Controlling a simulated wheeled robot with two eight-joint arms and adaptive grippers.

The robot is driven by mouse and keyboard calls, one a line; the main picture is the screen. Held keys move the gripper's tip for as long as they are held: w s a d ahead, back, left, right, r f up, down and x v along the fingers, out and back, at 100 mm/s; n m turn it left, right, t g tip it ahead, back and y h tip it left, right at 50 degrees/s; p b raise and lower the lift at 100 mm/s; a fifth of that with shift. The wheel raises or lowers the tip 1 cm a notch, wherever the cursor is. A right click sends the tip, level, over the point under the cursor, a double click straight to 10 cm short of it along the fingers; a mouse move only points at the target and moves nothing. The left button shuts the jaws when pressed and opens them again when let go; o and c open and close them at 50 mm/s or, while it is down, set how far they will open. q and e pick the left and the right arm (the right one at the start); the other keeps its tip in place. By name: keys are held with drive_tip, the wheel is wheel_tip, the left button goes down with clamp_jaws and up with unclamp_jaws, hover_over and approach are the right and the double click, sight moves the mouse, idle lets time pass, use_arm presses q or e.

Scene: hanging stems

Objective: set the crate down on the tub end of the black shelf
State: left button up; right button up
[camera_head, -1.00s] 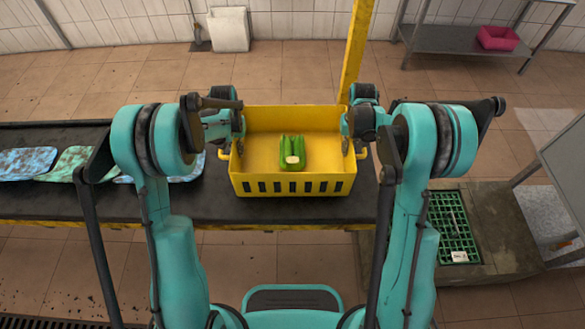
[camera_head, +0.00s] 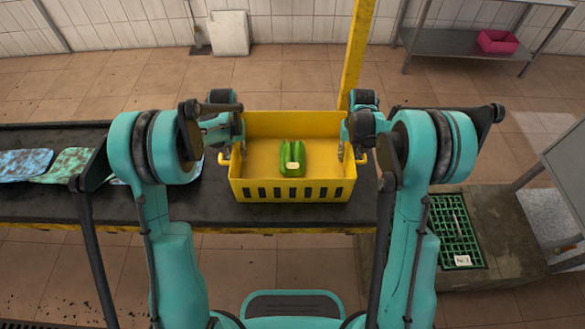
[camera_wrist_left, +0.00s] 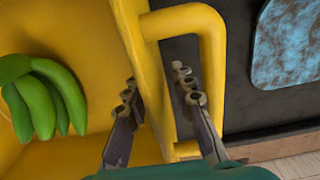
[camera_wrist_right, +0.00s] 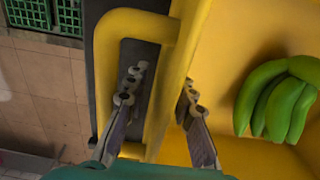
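Blue and green speckled sheets (camera_head: 70,165) lie on the counter's left part. A yellow post (camera_head: 356,55) rises behind the crate. A green grate (camera_head: 455,235) is in the floor slab at the right. Tiled floor (camera_head: 300,75) is open between counter and wall.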

use_arm(q)
wheel_tip(320, 180, up, 7)
drive_tip(key=shift+f, duration=0.15)
use_arm(e)
wheel_tip(320, 180, up, 12)
drive_tip(key=shift+r, duration=0.1)
idle(0.4)
use_arm(q)
drive_tip(key=shift+r, duration=0.2)
